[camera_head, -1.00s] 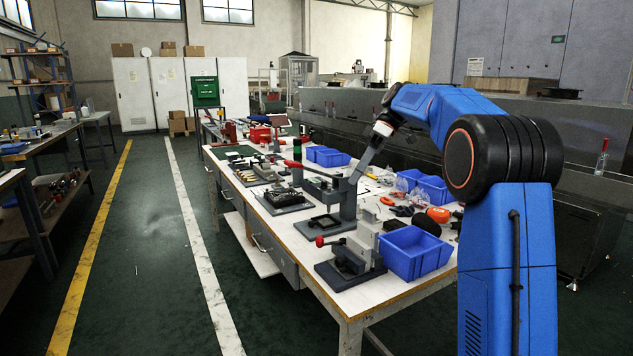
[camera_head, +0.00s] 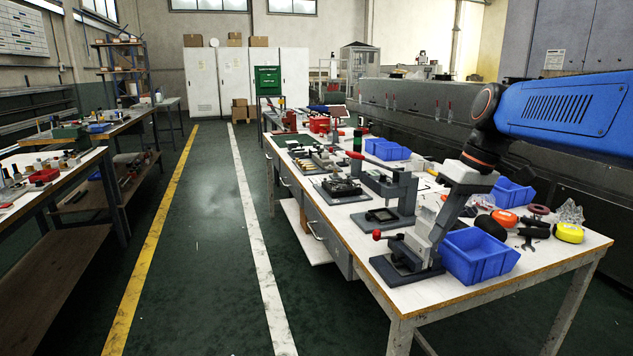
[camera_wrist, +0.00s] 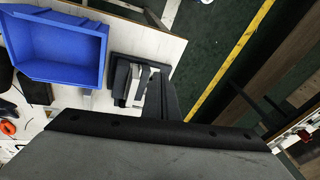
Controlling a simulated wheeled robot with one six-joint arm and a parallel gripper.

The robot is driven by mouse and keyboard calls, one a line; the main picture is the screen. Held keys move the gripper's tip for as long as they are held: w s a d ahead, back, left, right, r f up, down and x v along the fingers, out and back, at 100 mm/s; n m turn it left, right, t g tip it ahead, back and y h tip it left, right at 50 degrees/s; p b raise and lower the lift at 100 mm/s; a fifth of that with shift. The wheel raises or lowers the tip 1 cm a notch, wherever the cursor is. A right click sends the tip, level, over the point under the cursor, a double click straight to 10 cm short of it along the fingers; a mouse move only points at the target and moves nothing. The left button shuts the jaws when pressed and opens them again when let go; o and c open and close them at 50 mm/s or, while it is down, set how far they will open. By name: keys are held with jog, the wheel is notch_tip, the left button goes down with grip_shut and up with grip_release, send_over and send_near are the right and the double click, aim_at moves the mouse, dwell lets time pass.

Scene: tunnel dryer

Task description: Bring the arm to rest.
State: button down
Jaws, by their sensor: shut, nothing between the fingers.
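My arm reaches in from the right in the head view, bent at a black joint, with a pale wrist below it. My gripper (camera_head: 440,232) points down and left over the near end of the white workbench (camera_head: 560,250). It is shut and empty. It overlaps a small grey press with a red knob (camera_head: 377,235) in the picture; I cannot tell whether they touch. In the wrist view, my dark gripper body fills the bottom, and the press (camera_wrist: 122,82) on its dark base lies just left of the finger.
A blue bin (camera_head: 480,257) stands right beside the gripper; it also shows in the wrist view (camera_wrist: 58,48). Another grey press (camera_head: 400,195) and several tools stand farther along the bench. A long grey machine (camera_head: 420,110) runs behind. The floor aisle (camera_head: 220,220) left is clear.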

jog(key=s+d+f+m+t+h, duration=0.1)
jog(key=s+f+m+t, duration=0.1)
jog(key=s+f, duration=0.6)
jog(key=s+d+f+m+t+h, duration=0.2)
jog(key=s+f+m, duration=0.1)
jog(key=s+f, duration=0.5)
jog(key=s, duration=0.3)
jog(key=shift+s+d+f+m, duration=0.15)
jog(key=shift+s+m, duration=0.15)
jog(key=shift+s, duration=0.05)
